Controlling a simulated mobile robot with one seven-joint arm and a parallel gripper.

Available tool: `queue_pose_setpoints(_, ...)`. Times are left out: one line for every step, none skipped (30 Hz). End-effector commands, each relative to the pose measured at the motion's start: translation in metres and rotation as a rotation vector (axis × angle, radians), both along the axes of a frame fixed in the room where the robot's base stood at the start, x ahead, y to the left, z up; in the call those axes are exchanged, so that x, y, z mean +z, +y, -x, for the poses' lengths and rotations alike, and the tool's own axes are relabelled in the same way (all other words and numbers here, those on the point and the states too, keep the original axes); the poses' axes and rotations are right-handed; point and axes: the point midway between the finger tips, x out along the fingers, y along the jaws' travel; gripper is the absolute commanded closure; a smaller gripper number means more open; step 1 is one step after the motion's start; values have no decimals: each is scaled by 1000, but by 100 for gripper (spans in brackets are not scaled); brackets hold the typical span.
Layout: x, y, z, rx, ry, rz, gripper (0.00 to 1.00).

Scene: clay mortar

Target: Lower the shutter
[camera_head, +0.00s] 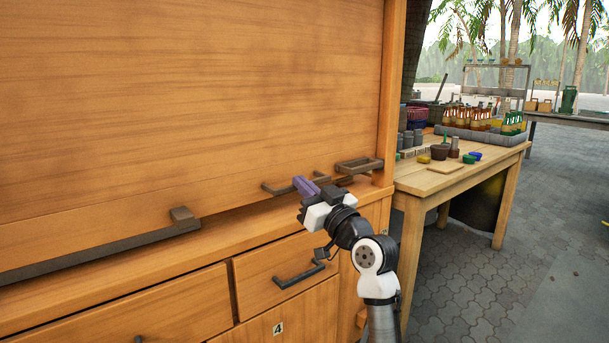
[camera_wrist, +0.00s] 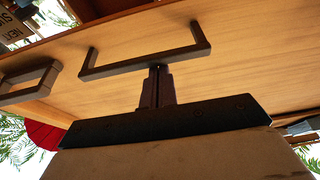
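The shutter (camera_head: 200,90) is a broad wooden panel on the cabinet front in the head view. Its lower part is close above the wooden ledge, with a dark shadow between them. A dark bar handle (camera_head: 275,187) is at its lower right, partly hidden by my gripper. A bracket-shaped dark handle (camera_wrist: 145,62) shows in the wrist view just ahead of my fingertips. My gripper (camera_head: 304,186) has purple fingers at this handle. In the wrist view my gripper's fingers (camera_wrist: 157,72) look closed together, with their tips at the bar's edge. I cannot tell whether they touch it.
A long dark bar (camera_head: 100,250) runs along the panel's lower left. Another dark handle (camera_head: 358,166) is to the right of my gripper. Drawers with a dark handle (camera_head: 300,273) are below. A wooden table (camera_head: 425,185) with bottles and jars stands right; paved floor (camera_head: 460,280) is open.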

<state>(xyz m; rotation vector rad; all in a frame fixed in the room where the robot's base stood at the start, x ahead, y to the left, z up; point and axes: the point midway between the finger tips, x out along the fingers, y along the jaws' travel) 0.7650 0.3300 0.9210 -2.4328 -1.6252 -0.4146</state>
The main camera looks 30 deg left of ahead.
Motion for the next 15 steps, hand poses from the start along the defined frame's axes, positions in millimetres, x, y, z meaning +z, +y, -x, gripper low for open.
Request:
queue_pose_setpoints(-21, 2, -1, 2, 5, 6, 100)
queue_pose_setpoints(-26, 2, -1, 2, 5, 6, 100)
queue_pose_setpoints(-31, 2, 0, 2, 5, 6, 100)
queue_pose_setpoints(-35, 2, -1, 2, 5, 6, 100)
queue_pose_setpoints(-39, 2, -1, 2, 5, 6, 100)
queue_pose_setpoints(-43, 2, 0, 2, 5, 6, 100)
queue_pose_setpoints(-45, 2, 0, 2, 5, 5, 100)
queue_pose_setpoints(-47, 2, 0, 2, 5, 5, 100)
queue_pose_setpoints(-49, 2, 0, 2, 4, 5, 100)
queue_pose_setpoints(-50, 2, 0, 3, 3, 5, 100)
queue_pose_setpoints(-51, 2, 0, 3, 3, 5, 100)
queue_pose_setpoints(-52, 2, 0, 3, 3, 5, 100)
queue_pose_setpoints(-52, 2, 0, 3, 3, 5, 100)
queue_pose_setpoints(-53, 2, 0, 3, 3, 5, 100)
queue_pose_setpoints(-53, 2, 0, 3, 4, 6, 100)
